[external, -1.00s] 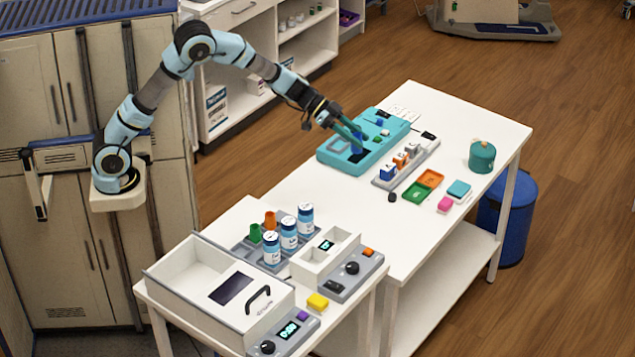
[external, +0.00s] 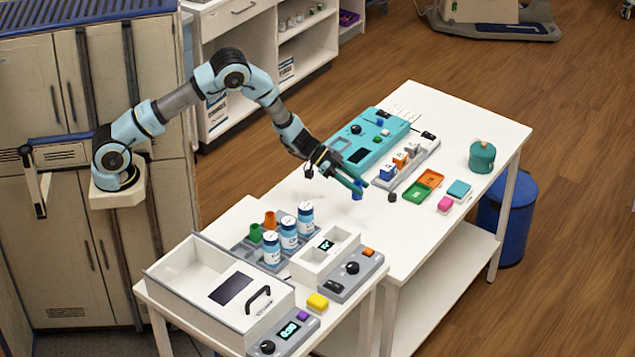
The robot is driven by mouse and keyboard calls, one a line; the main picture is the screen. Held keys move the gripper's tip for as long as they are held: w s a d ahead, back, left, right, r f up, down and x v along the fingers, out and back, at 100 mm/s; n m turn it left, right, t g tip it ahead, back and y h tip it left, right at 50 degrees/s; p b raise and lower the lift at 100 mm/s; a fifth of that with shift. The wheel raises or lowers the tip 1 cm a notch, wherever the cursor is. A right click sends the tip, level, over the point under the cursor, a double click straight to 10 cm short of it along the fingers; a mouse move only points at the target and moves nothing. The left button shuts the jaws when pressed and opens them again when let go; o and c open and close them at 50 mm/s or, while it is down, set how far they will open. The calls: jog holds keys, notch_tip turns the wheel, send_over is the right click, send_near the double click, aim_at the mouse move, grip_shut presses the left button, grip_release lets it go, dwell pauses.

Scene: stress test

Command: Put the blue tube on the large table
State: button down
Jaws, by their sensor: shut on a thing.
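My gripper (external: 354,184) is over the large white table (external: 446,125), left of the small black item and in front of the teal device. It is shut on the blue tube (external: 357,191), which shows as a small dark blue shape at the teal fingertips. The tube is low over the bare white top; I cannot tell whether it touches the table. The fingers hide part of the tube.
The teal device (external: 362,152) and a grey rack (external: 412,160) with small blocks stand behind. A small black item (external: 392,197) lies to the right. Blue-and-white bottles (external: 289,232) stand at the front left. White tabletop is bare around the tube.

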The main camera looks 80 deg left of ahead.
aim_at(357, 199)
jog(key=shift+f+p, duration=0.65)
jog(key=shift+f, duration=1.95)
jog(key=shift+f, duration=0.2)
jog(key=c, duration=0.5)
grip_release()
jog(key=shift+r, duration=0.2)
